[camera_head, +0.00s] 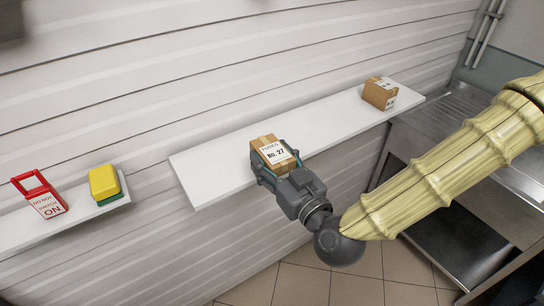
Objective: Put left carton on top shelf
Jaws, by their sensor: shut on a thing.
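A metal counter (455,125) stands at the right. The shelf between the cartons is clear.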

